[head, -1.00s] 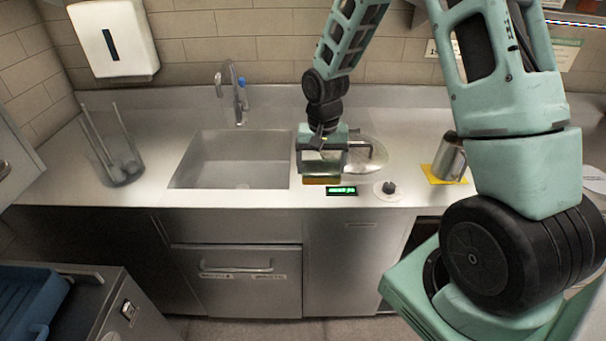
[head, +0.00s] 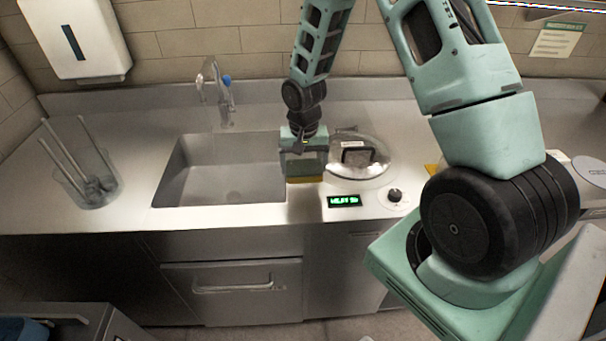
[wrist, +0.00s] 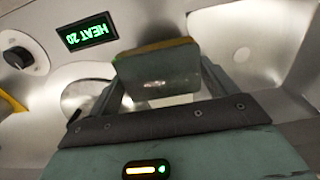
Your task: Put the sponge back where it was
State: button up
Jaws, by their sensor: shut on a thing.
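The sponge (head: 304,180) shows as a yellow strip under my gripper (head: 304,160) in the head view. My gripper is shut on it, above the counter between the sink's right edge and the domed lid. In the wrist view the sponge (wrist: 158,72) is a grey-green block with a yellowish edge, held between the two fingers of my gripper (wrist: 160,85). Whether the sponge touches the counter I cannot tell.
The sink (head: 215,170) is open at the left of my gripper. The domed lid (head: 360,160), a green display (head: 344,200) and a knob (head: 394,195) are at the right. A glass container with rods (head: 88,185) stands far left. My arm hides the counter's right part.

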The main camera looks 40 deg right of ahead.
aim_at(304, 177)
jog(key=shift+f+p, duration=0.55)
jog(key=shift+f, duration=1.85)
jog(key=shift+f, duration=0.2)
jog(key=o, duration=0.8)
jog(key=shift+r, duration=0.1)
